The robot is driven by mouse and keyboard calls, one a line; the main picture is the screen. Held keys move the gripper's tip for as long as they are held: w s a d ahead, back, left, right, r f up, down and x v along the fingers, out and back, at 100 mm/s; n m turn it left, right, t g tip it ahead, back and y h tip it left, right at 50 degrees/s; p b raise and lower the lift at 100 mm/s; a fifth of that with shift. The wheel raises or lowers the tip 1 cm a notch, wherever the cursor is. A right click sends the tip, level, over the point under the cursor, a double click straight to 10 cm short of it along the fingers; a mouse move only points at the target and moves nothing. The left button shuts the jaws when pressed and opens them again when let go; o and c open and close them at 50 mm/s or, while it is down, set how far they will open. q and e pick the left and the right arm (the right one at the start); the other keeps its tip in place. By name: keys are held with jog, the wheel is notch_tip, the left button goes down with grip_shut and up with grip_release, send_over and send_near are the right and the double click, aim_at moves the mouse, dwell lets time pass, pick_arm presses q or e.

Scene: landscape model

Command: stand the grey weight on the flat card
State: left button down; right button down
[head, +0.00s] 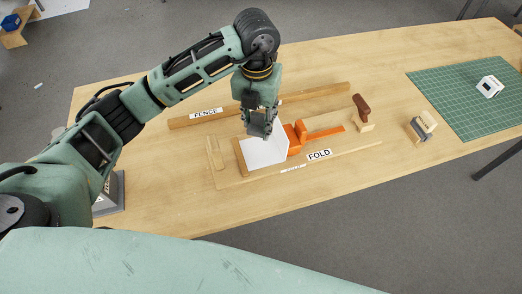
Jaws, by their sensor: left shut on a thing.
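My left gripper (261,118) hangs down over the middle of the table, shut on the grey weight (260,129), a small dark grey block mostly hidden by the fingers. The white flat card (263,154) lies on the wooden board labelled FOLD (226,182), directly below the gripper. The weight overlaps the card's far edge in the head view; I cannot tell whether they touch. My right gripper is not in view.
An orange block (294,138) with a long orange strip stands right of the card. A wooden bar labelled FENCE (183,122) lies behind. A brown-handled tool (362,108), a small wooden-and-grey block (424,124) and a green mat (468,93) are farther right.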

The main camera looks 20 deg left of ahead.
pick_arm(q)
jog(key=n, duration=0.2)
jog(key=f+n, duration=0.1)
jog(key=n, duration=0.1)
jog(key=w+f+n, duration=0.1)
jog(key=n, duration=0.1)
jog(key=shift+d, duration=0.25)
jog(key=p, duration=0.1)
send_over(261, 151)
jog(key=shift+n, duration=0.3)
notch_tip(261, 151, down, 5)
jog(key=shift+f, duration=0.15)
notch_tip(261, 151, down, 4)
jog(key=shift+f+p, duration=0.15)
jog(key=shift+p, duration=0.35)
jog(key=shift+w+f, duration=0.1)
jog(key=shift+f, duration=0.1)
jog(key=shift+f, duration=0.1)
jog(key=c, duration=1.2)
grip_release()
